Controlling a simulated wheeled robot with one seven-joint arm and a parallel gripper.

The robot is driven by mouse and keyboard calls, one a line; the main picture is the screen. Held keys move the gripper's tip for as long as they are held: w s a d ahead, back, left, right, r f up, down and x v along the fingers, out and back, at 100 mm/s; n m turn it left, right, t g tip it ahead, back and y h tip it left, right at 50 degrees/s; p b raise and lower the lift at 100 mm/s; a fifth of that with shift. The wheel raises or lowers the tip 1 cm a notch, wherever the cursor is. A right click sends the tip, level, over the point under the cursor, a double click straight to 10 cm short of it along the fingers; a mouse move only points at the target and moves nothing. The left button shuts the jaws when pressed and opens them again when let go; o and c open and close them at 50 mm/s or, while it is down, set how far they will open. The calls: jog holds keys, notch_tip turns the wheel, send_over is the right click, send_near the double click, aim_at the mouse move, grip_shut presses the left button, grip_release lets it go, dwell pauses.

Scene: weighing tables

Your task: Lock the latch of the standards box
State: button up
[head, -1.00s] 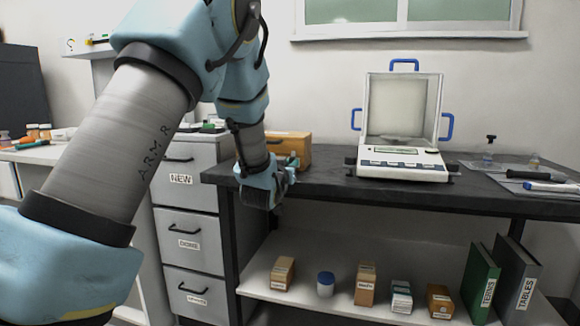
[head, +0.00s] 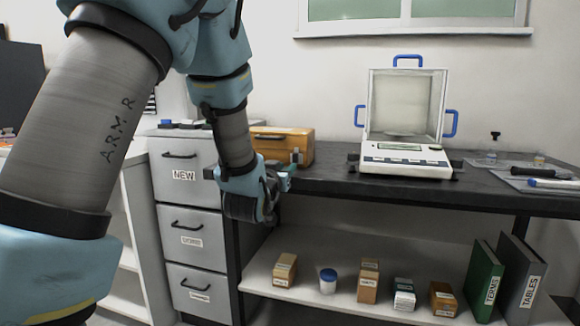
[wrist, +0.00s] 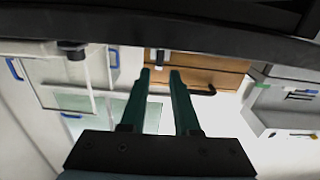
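The standards box is a brown wooden box (head: 283,143) at the left end of the dark table, with a black handle on its front. It also shows in the wrist view (wrist: 215,72), which is upside down. A small pale and dark fitting, which looks like the latch (wrist: 160,57), is on the box front beside the handle; its exact position is too small to tell. My gripper (wrist: 160,73) has two green fingers with a clear gap between them. It is open and empty, in front of the box, with the latch in line with the gap. Contact is not visible.
The dark table edge (head: 400,192) runs close by my gripper. A balance with blue handles (head: 405,160) stands right of the box. A grey drawer cabinet (head: 187,205) stands at left. Small boxes and a blue-lidded jar (head: 327,281) are on the lower shelf (head: 262,285).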

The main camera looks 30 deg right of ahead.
jog(key=shift+v, duration=1.5)
jog(key=w+a+f+n+g+y, duration=0.2)
jog(key=a+f+y, duration=0.25)
jog(key=a, duration=0.55)
jog(key=w+a+f+n+g+y, duration=0.15)
jog(key=a+f+y, duration=0.35)
jog(key=a, duration=0.5)
jog(key=s+a+f+n+g+y, duration=0.1)
jog(key=s+a+f+n+g, duration=0.2)
jog(key=s+a, duration=0.45)
jog(key=s+a+f+n+g+y, duration=0.1)
jog(key=s+a+f+g+y, duration=0.15)
jog(key=s+a+g, duration=0.5)
notch_tip(320, 180, up, 20)
jog(key=a+t+h+p, duration=0.1)
jog(key=a+t+p, duration=0.1)
jog(key=p, duration=1.7)
jog(key=shift+f+p, duration=0.2)
jog(key=shift+p, duration=0.1)
